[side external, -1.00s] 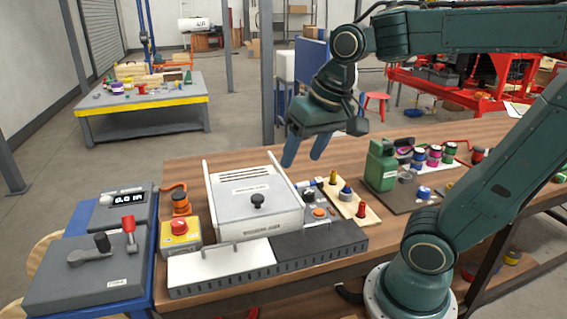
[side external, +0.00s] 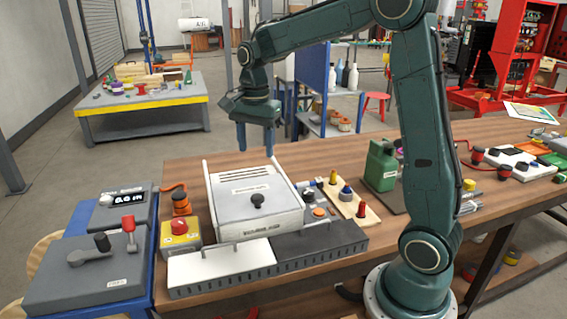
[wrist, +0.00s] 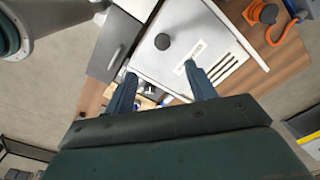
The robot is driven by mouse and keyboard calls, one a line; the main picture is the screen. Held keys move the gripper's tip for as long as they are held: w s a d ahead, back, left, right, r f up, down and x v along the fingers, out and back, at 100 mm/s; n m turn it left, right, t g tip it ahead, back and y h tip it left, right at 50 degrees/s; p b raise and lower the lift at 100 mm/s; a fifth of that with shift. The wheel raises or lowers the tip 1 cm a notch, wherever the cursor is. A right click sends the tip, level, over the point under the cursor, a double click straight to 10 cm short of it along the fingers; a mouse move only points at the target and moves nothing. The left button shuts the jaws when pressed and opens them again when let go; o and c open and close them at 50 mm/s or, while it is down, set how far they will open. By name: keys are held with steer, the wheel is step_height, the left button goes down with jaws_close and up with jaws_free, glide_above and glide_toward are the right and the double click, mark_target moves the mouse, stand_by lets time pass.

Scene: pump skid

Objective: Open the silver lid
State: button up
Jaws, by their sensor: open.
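The silver lid (side external: 258,211) lies closed on a box on the wooden bench, with a black knob (side external: 258,200) on its top near the front. The lid also shows in the wrist view (wrist: 190,42), with the knob (wrist: 162,41) beyond my fingertips. My gripper (side external: 256,150) is open and empty, pointing down above the back edge of the box. In the wrist view its two blue fingers (wrist: 158,80) are spread apart and clear of the knob.
A yellow box with a red button (side external: 180,234) and an orange part (side external: 180,202) stand left of the box. White and dark covers with handles (side external: 222,266) lie in front. A small-parts board (side external: 347,200) and green canister (side external: 381,164) stand to the right.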

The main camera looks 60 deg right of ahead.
mark_target(257, 196)
steer(key=shift+w+d+f+m, duration=0.35)
steer(key=shift+w+f+m, duration=0.05)
step_height(257, 196, down, 14)
steer(key=shift+r, duration=0.1)
stand_by(0.7)
steer(key=shift+c, duration=0.5)
jaws_close()
steer(key=shift+w+d, duration=0.1)
